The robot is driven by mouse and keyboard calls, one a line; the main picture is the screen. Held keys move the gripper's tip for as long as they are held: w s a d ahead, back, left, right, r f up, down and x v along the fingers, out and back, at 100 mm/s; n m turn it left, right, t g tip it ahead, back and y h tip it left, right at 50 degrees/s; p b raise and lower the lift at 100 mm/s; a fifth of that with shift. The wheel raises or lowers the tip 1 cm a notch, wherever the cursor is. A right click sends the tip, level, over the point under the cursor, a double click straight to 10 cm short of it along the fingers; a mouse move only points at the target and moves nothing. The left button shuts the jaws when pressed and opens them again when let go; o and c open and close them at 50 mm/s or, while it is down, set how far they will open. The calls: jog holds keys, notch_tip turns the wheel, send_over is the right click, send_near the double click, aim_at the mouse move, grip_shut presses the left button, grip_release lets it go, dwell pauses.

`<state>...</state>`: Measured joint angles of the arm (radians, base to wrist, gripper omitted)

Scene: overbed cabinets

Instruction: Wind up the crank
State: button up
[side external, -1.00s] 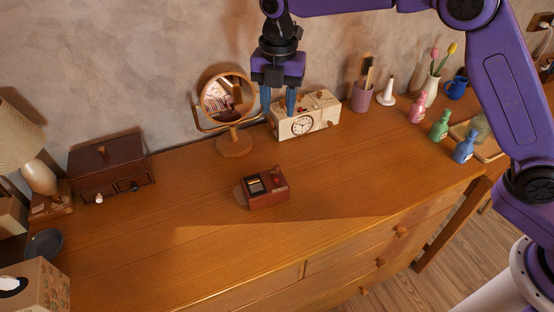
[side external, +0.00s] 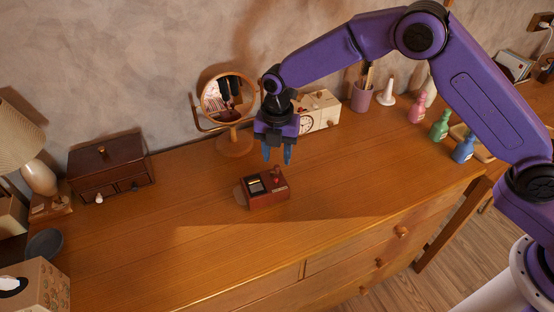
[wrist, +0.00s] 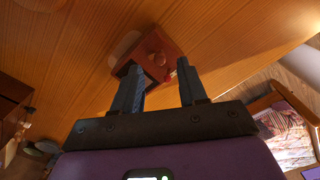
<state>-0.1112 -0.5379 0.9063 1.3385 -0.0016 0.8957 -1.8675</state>
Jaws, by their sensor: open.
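A small reddish-brown wooden box (side external: 266,192) sits on the dresser top, with a dark framed window in its upper face. A small reddish knob, seemingly the crank handle (side external: 277,171), stands up at its back right. My gripper (side external: 278,160) is open and empty, pointing down above the back of the box. The wrist view shows the box (wrist: 150,45) beyond and between the spread fingers. The fingers look apart from the box, and the near finger partly covers it in the wrist view.
A round mirror (side external: 235,143) on a stand and a cream clock box (side external: 323,108) stand behind. A dark brown chest (side external: 110,170) is at the left. Coloured bottles (side external: 439,126) stand at the right. The wooden dresser top (side external: 180,270) is clear around the front of the box.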

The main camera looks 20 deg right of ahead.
jog(key=shift+f, duration=1.4)
grip_shut()
jog(key=shift+m, duration=0.4)
jog(key=shift+s+a+m, duration=0.15)
jog(key=shift+m, duration=1.1)
jog(key=shift+s+a+m, duration=0.1)
jog(key=shift+m, duration=1.45)
grip_release()
